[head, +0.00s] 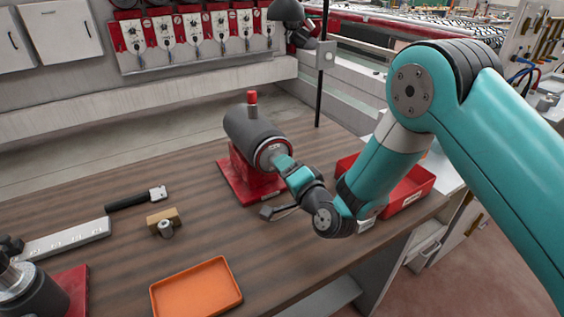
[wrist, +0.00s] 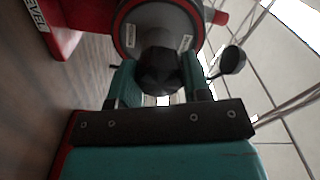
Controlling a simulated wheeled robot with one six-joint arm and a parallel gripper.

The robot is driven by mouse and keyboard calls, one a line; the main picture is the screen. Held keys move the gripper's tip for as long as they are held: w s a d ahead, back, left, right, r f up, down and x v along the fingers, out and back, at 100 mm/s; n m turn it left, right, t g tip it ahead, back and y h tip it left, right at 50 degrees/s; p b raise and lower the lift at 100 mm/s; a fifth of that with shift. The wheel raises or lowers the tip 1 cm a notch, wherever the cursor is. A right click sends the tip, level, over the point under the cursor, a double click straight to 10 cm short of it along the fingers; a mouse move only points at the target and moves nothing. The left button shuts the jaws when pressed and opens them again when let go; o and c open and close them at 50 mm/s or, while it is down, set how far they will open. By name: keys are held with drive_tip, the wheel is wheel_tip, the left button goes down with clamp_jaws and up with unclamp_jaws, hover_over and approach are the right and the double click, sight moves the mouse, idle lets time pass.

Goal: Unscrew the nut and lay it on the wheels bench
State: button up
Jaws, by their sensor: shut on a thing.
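The nut (wrist: 160,72) is a dark, faceted knob in the wrist view, between the two teal fingers of my gripper (wrist: 160,84). My gripper is shut on it. Behind the nut is the round grey face of the spindle unit (wrist: 127,32), with a red ring. In the head view this grey cylinder (head: 248,126) lies on a red stand on the wooden bench (head: 120,195). My gripper (head: 281,163) is at its front end and hides the nut there. I cannot tell whether the nut is still threaded on.
An orange tray (head: 196,288) lies at the bench's front. A black-handled tool (head: 136,199), a small tan block (head: 163,216) and a metal bar (head: 66,240) lie at left. A red bin (head: 408,190) stands behind my arm. Bare wood lies between tray and stand.

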drive_tip(key=n+b, duration=0.1)
drive_tip(key=n, duration=0.3)
drive_tip(key=shift+f+b, duration=0.15)
drive_tip(key=shift+b, duration=0.25)
drive_tip(key=n+b, duration=0.1)
drive_tip(key=n, duration=0.2)
drive_tip(key=n+b, duration=0.2)
drive_tip(key=n, duration=0.2)
drive_tip(key=shift+f, duration=0.1)
drive_tip(key=n+b, duration=1)
drive_tip(key=shift+s+n, duration=0.1)
drive_tip(key=shift+n, duration=0.2)
drive_tip(key=n+b, duration=0.3)
drive_tip(key=shift+n, duration=0.4)
drive_tip(key=shift+n+b, duration=0.35)
drive_tip(key=shift+n, duration=0.65)
drive_tip(key=shift+r, duration=0.2)
